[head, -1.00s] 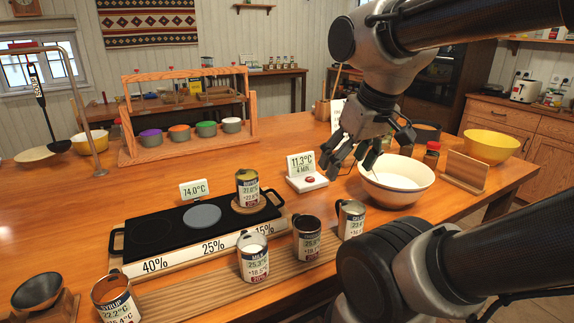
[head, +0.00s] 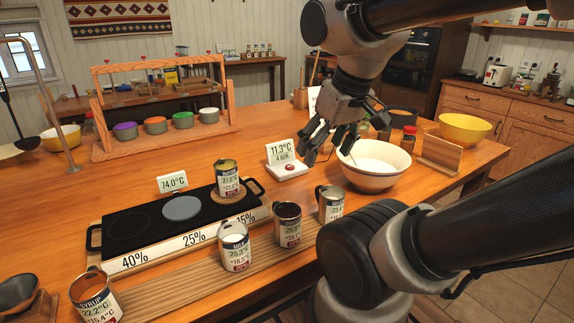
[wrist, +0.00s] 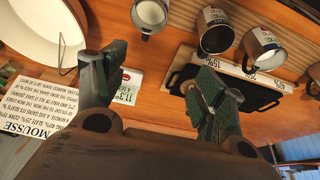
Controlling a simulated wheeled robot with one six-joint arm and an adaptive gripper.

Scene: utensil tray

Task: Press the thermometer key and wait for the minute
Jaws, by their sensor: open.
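The thermometer is a small white stand with a display (head: 281,152) reading 11.3°C and, below it, what looks like 4 MIN. Its red key (head: 290,167) sits on the white base in front. My gripper (head: 328,148) is open and empty, pointing down just right of the thermometer and above the table, apart from the key. Its two fingers stand wide apart in the wrist view (wrist: 160,78). A cream bowl (head: 374,180) stands right of the gripper.
A black hotplate (head: 140,225) with a 74.0°C sign (head: 172,182) lies to the left, a can (head: 227,180) on its right end. Several cans, including a milk can (head: 234,247), line the front slats. A recipe card (wrist: 38,112) and a wooden stand (head: 447,158) are nearby.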

